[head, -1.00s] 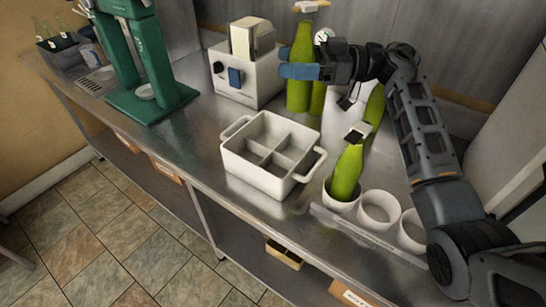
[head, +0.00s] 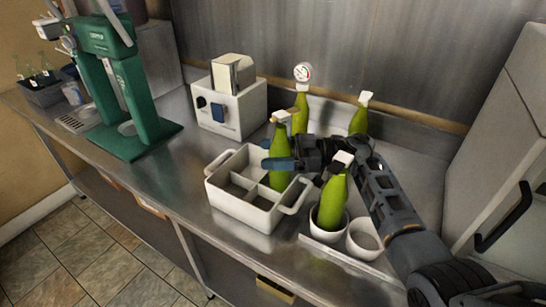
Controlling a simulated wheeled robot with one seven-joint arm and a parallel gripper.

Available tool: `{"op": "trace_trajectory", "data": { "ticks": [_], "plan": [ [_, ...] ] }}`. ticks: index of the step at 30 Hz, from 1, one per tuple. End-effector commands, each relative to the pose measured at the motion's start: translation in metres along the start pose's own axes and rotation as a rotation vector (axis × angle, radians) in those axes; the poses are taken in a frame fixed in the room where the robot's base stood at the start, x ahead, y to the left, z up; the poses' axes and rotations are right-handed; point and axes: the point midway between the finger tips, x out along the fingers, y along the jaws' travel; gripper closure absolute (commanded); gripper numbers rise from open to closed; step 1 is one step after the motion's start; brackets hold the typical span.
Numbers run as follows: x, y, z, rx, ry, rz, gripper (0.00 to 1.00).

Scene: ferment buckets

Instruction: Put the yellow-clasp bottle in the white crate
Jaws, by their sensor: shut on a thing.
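My gripper (head: 283,163) is shut on a green bottle (head: 279,146) that stands upright in its grasp. The pale clasp on top of this bottle has a yellowish tint, but it is small and its colour is hard to be sure of. The white crate (head: 245,214) has two handles and a divider that makes compartments. The bottle's lower end is at the crate's right rear part, behind the front wall. I cannot tell whether its base touches the crate floor.
Two more bottles, one with a gauge (head: 303,72) and one with a white top (head: 358,122), stand behind. A white machine (head: 229,107) stands behind the crate.

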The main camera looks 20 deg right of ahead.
Motion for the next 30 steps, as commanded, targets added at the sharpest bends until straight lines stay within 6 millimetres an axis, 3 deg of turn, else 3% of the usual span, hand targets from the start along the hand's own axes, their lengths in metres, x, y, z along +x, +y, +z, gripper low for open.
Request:
{"op": "trace_trajectory", "data": {
  "ticks": [4, 17, 18, 25, 30],
  "plan": [
    [0.001, 0.000, 0.010, -0.001, 0.002, -0.001, 0.89],
    [0.000, 0.001, 0.016, -0.003, 0.002, 0.000, 0.89],
    [0.000, 0.000, 0.016, -0.002, 0.001, -0.001, 0.29],
    [0.000, 0.000, 0.016, -0.001, 0.001, -0.001, 0.07],
    [0.000, 0.000, 0.016, -0.001, 0.001, -0.001, 0.07]
  ]
}}
